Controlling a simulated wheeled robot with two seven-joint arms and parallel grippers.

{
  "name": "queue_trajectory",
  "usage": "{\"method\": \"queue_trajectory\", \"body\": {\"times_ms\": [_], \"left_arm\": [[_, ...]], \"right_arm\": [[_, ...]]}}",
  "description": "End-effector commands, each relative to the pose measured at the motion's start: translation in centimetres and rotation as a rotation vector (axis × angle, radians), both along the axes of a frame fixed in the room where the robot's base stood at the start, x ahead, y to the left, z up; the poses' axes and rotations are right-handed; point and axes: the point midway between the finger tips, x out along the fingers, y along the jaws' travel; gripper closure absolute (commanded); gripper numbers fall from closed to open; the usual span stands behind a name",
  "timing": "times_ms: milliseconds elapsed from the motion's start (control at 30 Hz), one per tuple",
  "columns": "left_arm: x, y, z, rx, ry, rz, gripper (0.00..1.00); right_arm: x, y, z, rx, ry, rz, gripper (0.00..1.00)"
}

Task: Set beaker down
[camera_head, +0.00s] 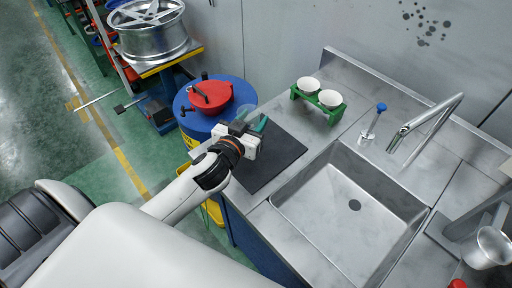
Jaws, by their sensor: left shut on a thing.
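My left gripper (254,127) reaches in from the lower left and is shut on a clear beaker (246,112). The beaker is see-through and shows only faintly just beyond the fingers. The gripper hides part of it. Gripper and beaker show over the far left edge of a dark mat (272,165) on the steel counter, close to a blue drum. I cannot tell whether the beaker touches anything below it. My right gripper is not in view.
A green rack (318,104) with two white cups stands behind the mat. The sink (340,215) with its faucet (430,123) lies to the right. The blue drum (196,126) bears a red lid (210,97). A metal cup (492,246) is at far right. The mat's near part is clear.

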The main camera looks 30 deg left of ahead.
Motion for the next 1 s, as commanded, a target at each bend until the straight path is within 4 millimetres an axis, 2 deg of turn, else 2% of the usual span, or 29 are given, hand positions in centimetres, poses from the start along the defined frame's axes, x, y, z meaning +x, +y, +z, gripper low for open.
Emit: {"method": "queue_trajectory", "body": {"times_ms": [33,133,367,533,633,1000], "left_arm": [[0.0,0.0,-1.3,0.001,0.007,0.001,0.8],[-0.1,0.0,-3.3,0.001,0.007,0.001,0.8],[-0.1,0.0,-5.7,-0.002,0.004,0.0,0.8],[-0.1,0.0,-8.2,-0.003,0.006,0.001,0.8],[-0.1,-0.1,-8.9,-0.003,0.004,-0.001,0.8],[-0.1,-0.1,-9.4,-0.004,0.003,-0.001,0.8]], "right_arm": [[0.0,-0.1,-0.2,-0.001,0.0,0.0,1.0],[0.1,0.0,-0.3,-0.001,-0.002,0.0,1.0],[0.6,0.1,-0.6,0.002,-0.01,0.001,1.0],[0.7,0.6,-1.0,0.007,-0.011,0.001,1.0],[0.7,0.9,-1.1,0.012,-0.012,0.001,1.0],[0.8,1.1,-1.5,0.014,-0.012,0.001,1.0]]}}
